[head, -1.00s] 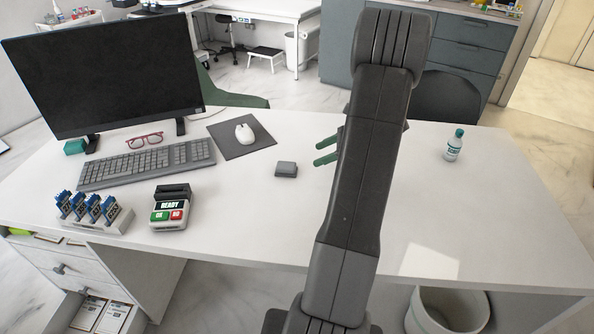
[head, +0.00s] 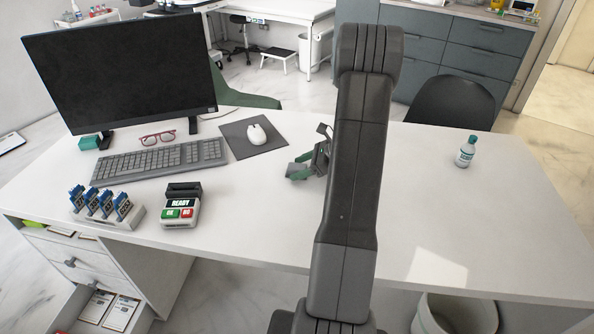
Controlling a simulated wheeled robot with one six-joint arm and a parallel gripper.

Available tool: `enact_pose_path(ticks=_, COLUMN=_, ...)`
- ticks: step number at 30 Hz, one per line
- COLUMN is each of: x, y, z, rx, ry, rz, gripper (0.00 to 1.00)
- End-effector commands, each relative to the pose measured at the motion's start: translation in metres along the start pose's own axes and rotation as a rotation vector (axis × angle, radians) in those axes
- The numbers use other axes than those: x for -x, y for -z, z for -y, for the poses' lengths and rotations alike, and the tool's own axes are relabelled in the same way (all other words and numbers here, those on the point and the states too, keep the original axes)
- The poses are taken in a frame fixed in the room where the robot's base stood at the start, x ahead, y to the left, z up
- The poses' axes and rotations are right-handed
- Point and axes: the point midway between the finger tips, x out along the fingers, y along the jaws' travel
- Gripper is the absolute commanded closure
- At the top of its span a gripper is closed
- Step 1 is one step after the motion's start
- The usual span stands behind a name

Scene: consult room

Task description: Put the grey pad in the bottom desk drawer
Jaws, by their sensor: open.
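The small grey pad (head: 295,167) lies on the white desk, right of the keyboard and below the dark mouse mat. My gripper (head: 299,169) is down at the pad, its green fingers open. One finger shows along the pad's near side; the other is mostly hidden, so I cannot tell whether either touches it. My arm hides part of the gripper. The bottom desk drawer (head: 139,318) at the lower left is pulled out, with printed papers inside; its front is cut off by the picture's edge.
A card reader (head: 181,207) and a rack with blue items (head: 101,207) stand near the desk's left front, above the drawers. The monitor (head: 122,66), keyboard (head: 160,160) and mouse (head: 256,134) are behind. A bottle (head: 466,152) stands right. The front middle desk is clear.

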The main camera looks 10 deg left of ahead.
Motion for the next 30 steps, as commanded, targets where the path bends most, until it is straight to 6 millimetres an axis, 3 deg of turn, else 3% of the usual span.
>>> enact_pose_path(ticks=3, x=0.001, y=0.0, z=0.0, rx=0.0, ry=0.0, rz=0.0, gripper=0.38)
enact_pose_path(ticks=9, x=0.001, y=0.0, z=0.0, rx=0.001, ry=0.0, rz=0.0, gripper=0.77)
enact_pose_path(ticks=11, x=0.001, y=0.0, z=0.0, rx=0.001, ry=0.0, rz=0.0, gripper=0.82)
enact_pose_path(ticks=20, x=0.006, y=-0.007, z=0.0, rx=0.004, ry=0.001, rz=0.0, gripper=0.83)
enact_pose_path(ticks=30, x=0.042, y=-0.06, z=0.0, rx=0.005, ry=0.002, rz=0.0, gripper=0.83)
